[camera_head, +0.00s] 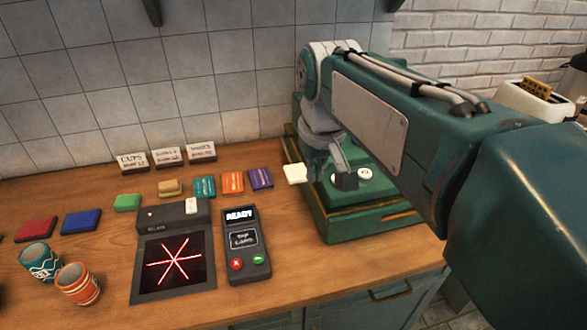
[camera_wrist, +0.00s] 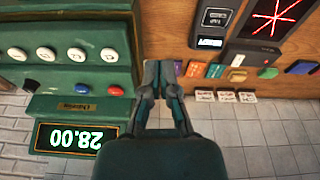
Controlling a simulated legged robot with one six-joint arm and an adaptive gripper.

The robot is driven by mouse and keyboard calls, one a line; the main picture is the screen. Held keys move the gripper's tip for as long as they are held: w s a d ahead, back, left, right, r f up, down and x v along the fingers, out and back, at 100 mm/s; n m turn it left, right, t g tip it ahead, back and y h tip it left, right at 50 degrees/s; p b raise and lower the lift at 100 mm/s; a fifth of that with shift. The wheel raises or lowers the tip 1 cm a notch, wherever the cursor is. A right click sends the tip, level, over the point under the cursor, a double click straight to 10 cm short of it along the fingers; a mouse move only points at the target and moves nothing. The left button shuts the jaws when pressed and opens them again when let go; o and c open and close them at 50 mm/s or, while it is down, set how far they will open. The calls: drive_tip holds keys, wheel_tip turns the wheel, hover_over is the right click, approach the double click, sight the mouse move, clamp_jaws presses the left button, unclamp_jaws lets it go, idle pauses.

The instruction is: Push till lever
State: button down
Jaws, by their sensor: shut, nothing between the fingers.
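The green till (camera_head: 372,222) stands on the counter at the right in the head view, partly hidden behind my arm. The wrist view shows the till (camera_wrist: 110,60) upside down on the left, with white round buttons, a red button and a display (camera_wrist: 70,138) reading 28.00. My gripper (camera_wrist: 160,64) points down with its fingers together and empty, by the till's side edge. I cannot make out the lever for certain.
A card terminal (camera_head: 241,243) reading READY and a dark scanner (camera_head: 175,262) with red lines lie left of the till. Two cups (camera_head: 78,283), coloured blocks and small signs (camera_head: 168,156) fill the left counter. A tiled wall is behind. A toaster (camera_head: 535,100) stands at the right.

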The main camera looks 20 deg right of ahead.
sight(296, 171)
drive_tip(key=w+g, duration=0.1)
drive_tip(key=w, duration=0.3)
drive_tip(key=w+g, duration=0.1)
drive_tip(key=w, duration=0.4)
drive_tip(key=w+f+n+g, duration=0.1)
drive_tip(key=w, duration=0.4)
drive_tip(key=shift+g, duration=0.3)
drive_tip(key=shift+s, duration=0.1)
drive_tip(key=shift+s+d+f, duration=0.1)
drive_tip(key=shift+s+f, duration=0.1)
drive_tip(key=shift+f, duration=1.5)
drive_tip(key=shift+s+d+f, duration=0.1)
drive_tip(key=shift+s+f, duration=0.05)
drive_tip(key=shift+f, duration=1.55)
